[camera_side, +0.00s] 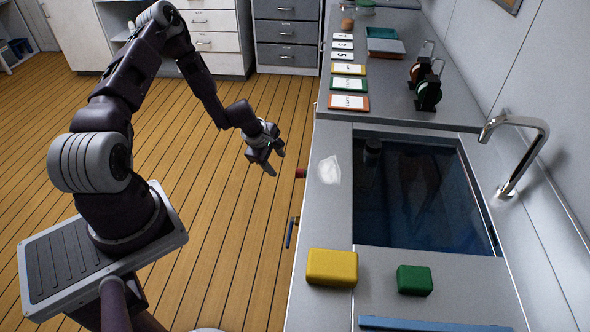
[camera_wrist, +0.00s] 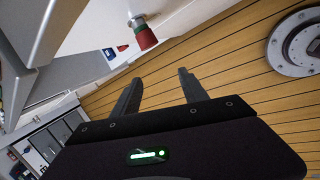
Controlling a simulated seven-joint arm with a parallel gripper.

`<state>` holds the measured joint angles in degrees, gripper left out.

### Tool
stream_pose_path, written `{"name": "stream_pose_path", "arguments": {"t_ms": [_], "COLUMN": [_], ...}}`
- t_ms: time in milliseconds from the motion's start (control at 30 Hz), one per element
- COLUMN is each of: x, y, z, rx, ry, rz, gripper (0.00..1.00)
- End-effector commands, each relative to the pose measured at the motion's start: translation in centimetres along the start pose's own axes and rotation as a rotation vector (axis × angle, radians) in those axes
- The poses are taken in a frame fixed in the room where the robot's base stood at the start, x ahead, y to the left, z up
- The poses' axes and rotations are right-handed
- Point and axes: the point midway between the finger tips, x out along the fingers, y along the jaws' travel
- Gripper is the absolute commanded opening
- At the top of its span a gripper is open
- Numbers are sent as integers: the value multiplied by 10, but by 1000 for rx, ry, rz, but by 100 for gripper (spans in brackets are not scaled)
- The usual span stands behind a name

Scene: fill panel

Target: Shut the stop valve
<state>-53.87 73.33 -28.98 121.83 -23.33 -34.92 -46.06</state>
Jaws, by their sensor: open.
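A red knob (camera_side: 300,173) sticks out from the front face of the counter beside the basin. The wrist view shows this red knob (camera_wrist: 146,37) on a short pale stem, just beyond my fingertips. No label shows which of the two is the stop valve. My gripper (camera_side: 276,161) is open and empty, left of the red knob and apart from it. Its two fingers (camera_wrist: 159,77) are spread in the wrist view.
The counter holds a dark basin (camera_side: 412,195), a tap (camera_side: 530,150), a white cloth (camera_side: 329,170), a yellow block (camera_side: 332,267) and a green block (camera_side: 414,280). Cards and two reels (camera_side: 428,92) lie farther back. The wooden floor (camera_side: 225,220) left of the counter is clear.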

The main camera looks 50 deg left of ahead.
Motion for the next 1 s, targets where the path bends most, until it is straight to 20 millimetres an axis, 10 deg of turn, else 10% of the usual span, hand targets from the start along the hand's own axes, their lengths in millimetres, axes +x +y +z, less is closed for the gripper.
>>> {"name": "stream_pose_path", "arguments": {"t_ms": [300, 1000], "x": [-57, 56], "y": [44, 12], "z": [34, 44], "rx": [-286, -278], "ry": [-208, -203], "rz": [-168, -171], "gripper": [51, 51]}}
